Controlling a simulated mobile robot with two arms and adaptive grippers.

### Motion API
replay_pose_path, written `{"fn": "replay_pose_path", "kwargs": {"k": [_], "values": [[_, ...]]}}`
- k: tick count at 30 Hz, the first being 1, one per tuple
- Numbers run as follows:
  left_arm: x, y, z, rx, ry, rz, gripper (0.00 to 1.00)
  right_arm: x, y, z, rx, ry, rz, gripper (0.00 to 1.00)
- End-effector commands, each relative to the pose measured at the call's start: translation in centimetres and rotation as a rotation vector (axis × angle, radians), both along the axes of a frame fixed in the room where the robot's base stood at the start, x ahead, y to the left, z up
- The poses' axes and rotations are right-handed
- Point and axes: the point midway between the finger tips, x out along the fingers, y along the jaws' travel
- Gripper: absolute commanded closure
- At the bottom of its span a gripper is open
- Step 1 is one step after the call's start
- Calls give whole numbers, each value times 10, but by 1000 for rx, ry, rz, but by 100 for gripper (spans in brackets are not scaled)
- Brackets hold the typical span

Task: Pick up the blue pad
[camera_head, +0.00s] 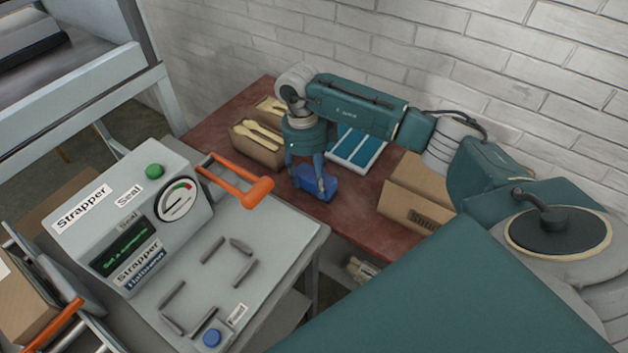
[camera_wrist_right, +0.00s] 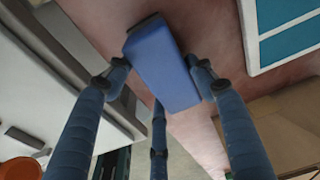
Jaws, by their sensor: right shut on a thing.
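The blue pad (camera_head: 317,184) is a small blue block at the near edge of the red-brown table. It also shows large between the fingers in the right wrist view (camera_wrist_right: 161,66). My right gripper (camera_head: 311,188) comes down over it from above and is shut on it, with fingers on both sides of the pad (camera_wrist_right: 157,78). I cannot tell whether the pad touches the table or is slightly above it. My left gripper is not in view.
The red-brown table (camera_head: 228,105) holds boxes of wooden spoons (camera_head: 257,143), a white tray with blue strips (camera_head: 357,148) and a cardboard box (camera_head: 418,192). A grey strapper machine (camera_head: 150,215) with an orange handle (camera_head: 236,182) stands close to the left.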

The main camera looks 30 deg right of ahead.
Motion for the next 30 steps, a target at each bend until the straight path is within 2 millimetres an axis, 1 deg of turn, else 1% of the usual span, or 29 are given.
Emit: {"fn": "replay_pose_path", "kwargs": {"k": [5, 8, 11, 14, 20, 22, 24, 27, 30], "values": [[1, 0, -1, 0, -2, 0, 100, 1, 0, 5, -1, -1, 0, 75], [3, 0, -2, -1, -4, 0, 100, 2, 0, 14, 1, -4, -1, 75], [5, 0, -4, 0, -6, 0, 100, 1, 0, 29, 0, -5, 0, 75], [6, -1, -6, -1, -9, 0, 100, 2, 0, 52, 1, -7, 1, 75], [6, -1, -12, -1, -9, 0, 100, 2, 0, 111, 0, -9, 0, 75], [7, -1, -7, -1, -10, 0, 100, 2, -1, 136, -2, -8, 0, 75], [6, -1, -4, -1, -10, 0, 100, 1, -1, 153, -1, -7, -1, 75], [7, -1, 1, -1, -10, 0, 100, 1, -1, 174, -1, -5, -2, 75], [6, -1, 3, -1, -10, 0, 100, 1, 0, 188, -1, -3, -1, 75]]}}
